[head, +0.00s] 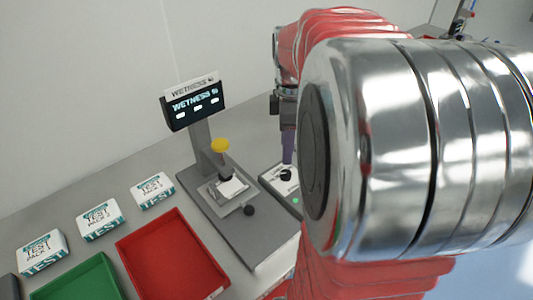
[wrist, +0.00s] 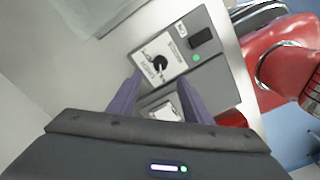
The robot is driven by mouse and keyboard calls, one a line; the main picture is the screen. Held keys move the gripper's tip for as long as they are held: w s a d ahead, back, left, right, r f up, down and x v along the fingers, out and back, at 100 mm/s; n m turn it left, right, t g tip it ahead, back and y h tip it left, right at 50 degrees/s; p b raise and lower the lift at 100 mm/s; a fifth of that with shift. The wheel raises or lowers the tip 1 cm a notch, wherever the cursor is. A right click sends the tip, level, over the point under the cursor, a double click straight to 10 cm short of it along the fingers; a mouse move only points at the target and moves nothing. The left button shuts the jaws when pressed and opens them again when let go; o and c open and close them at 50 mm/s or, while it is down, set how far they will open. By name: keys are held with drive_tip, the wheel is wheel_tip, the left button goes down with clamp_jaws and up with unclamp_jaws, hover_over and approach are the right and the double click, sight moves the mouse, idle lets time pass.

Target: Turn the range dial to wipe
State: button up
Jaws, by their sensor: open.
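The range dial is a round black knob (wrist: 159,62) with a pale pointer mark, on a white label plate on a grey control box (wrist: 222,70). The label's small print cannot be read. In the wrist view my gripper (wrist: 160,77) is open, its two purple fingers to either side and the knob showing between and just beyond their tips. In the head view a purple finger points down just above the knob (head: 286,175); contact cannot be told. My arm hides the right part of the box there.
A wetness tester (head: 208,190) with a screen and yellow-topped plunger stands left of the box. Red (head: 172,257) and green (head: 83,280) trays and several test packs (head: 100,220) lie further left. A green light (wrist: 196,57) and black switch (wrist: 200,36) sit beside the dial.

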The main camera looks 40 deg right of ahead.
sight(285, 173)
wheel_tip(285, 173, down, 9)
idle(0.4)
drive_tip(key=shift+c, duration=0.3)
drive_tip(key=c, duration=0.9)
drive_tip(key=shift+a, duration=0.25)
drive_tip(key=shift+c, duration=0.5)
drive_tip(key=shift+d, duration=0.2)
